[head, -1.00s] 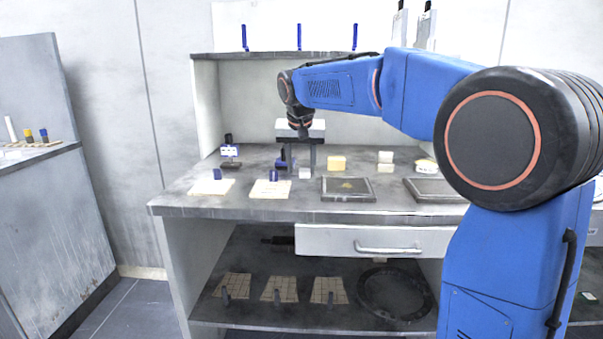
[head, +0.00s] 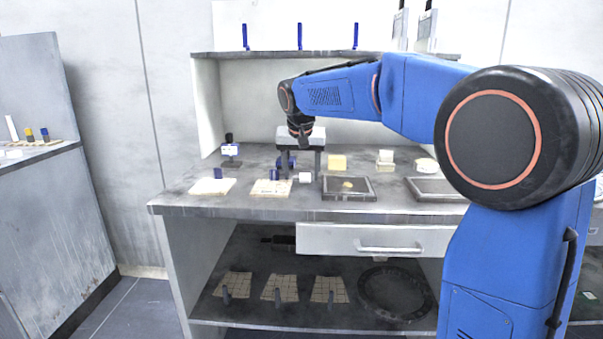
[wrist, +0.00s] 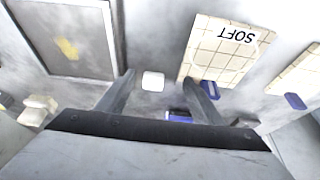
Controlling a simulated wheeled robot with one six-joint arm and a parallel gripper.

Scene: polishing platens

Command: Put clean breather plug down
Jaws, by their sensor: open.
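My gripper (head: 301,176) is over the middle of the bench, fingers pointing down, open with a clear gap between them. In the wrist view its two fingers (wrist: 162,82) reach forward. A small white block (head: 305,178) is on the bench near the right finger in the head view; in the wrist view the white block (wrist: 153,81) shows between the fingers, nearer the left one. A blue piece (wrist: 180,116) lies partly hidden behind the gripper. I cannot tell for sure which piece is the clean breather plug. Nothing is held between the fingers.
A tiled board marked SOFT (wrist: 222,52) with a blue tag is close by; another tiled board (head: 212,187) is to its left. A shelf edge (head: 230,54) is above.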

